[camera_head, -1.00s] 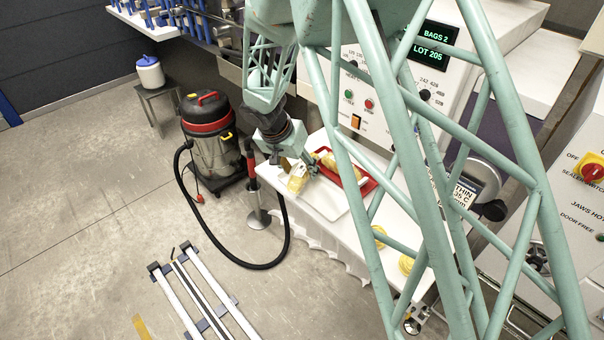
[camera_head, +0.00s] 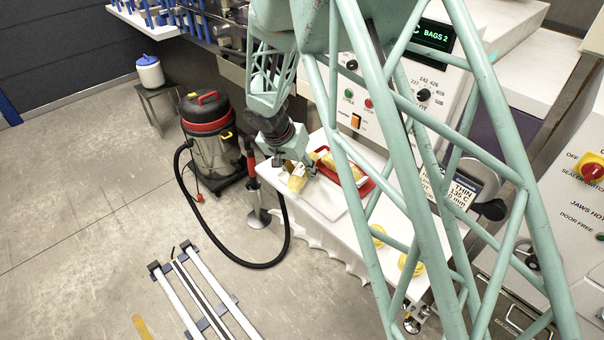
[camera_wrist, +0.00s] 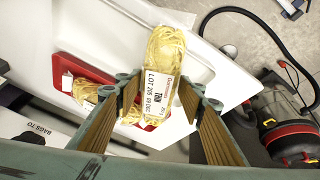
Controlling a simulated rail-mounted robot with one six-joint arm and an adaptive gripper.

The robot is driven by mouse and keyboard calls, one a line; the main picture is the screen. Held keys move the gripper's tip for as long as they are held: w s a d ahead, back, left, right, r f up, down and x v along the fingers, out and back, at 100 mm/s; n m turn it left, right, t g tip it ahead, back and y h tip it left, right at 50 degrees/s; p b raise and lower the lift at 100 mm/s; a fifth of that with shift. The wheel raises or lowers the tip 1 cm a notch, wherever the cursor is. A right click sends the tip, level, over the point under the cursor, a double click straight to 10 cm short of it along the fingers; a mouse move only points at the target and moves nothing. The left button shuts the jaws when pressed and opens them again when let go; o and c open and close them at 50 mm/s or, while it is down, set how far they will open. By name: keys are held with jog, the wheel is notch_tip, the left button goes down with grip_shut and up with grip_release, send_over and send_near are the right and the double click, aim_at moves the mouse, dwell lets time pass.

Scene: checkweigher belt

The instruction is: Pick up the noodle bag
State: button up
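A noodle bag with pale yellow noodles and a white printed label lies at the edge of the white tray in the camera_head view; the noodle bag (camera_head: 297,181) shows beneath my gripper (camera_head: 301,169). In the wrist view the noodle bag (camera_wrist: 165,52) lies lengthwise between the fingertips of my gripper (camera_wrist: 160,97). The fingers stand apart on either side of its labelled lower end, with a gap at the left; contact at the right is unclear. Behind it, a red tray (camera_head: 370,187) holds more yellow bags, which also show in the wrist view (camera_wrist: 84,90).
The white tray (camera_head: 330,208) lies on a white table beside the machine with green displays. Yellow round pieces (camera_head: 378,237) sit farther along. A vacuum cleaner (camera_head: 208,150) with a black hose stands on the floor at the left.

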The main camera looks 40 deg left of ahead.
aim_at(302, 167)
jog(key=c, duration=0.7)
jog(key=shift+r, duration=0.1)
jog(key=shift+r, duration=1.5)
jog(key=shift+s+r, duration=0.1)
jog(key=shift+r, duration=0.05)
jog(key=s+d+b, duration=0.1)
jog(key=s+d, duration=0.2)
jog(key=s+d+r+b, duration=0.1)
jog(key=s+d+b, duration=0.1)
jog(key=s+d, duration=0.2)
jog(key=s+d+b, duration=0.1)
jog(key=s+d, duration=0.3)
jog(key=shift+s+r, duration=0.1)
jog(key=shift+r, duration=0.15)
